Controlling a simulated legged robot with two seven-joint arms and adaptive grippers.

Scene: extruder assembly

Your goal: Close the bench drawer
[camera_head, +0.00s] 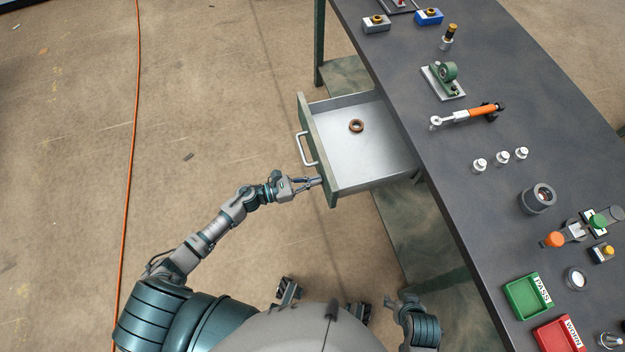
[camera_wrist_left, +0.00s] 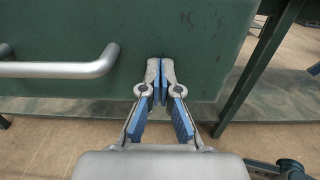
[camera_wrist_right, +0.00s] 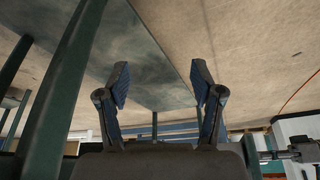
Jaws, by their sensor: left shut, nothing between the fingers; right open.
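The bench drawer (camera_head: 385,165) is pulled out from the left side of the workbench (camera_head: 470,195), with its grey inside showing. A brown ring (camera_head: 356,126) lies in it. My left gripper (camera_head: 319,181) is shut and empty, its fingertips at the drawer's green front, near the front's lower end and beside the handle (camera_head: 307,149). In the left wrist view the closed fingertips (camera_wrist_left: 160,62) point at the green front (camera_wrist_left: 210,40), with the handle (camera_wrist_left: 75,68) to their left; contact is hard to tell. My right gripper (camera_wrist_right: 160,85) is open and empty, below the bench level.
On the bench top stand an orange-handled tool (camera_head: 480,112), several small silver parts (camera_head: 501,158), a dark round part (camera_head: 538,197), a green tray (camera_head: 527,297) and a red tray (camera_head: 558,337). A green bench leg (camera_head: 319,45) stands behind the drawer. The floor to the left is open, with an orange cable (camera_head: 133,120).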

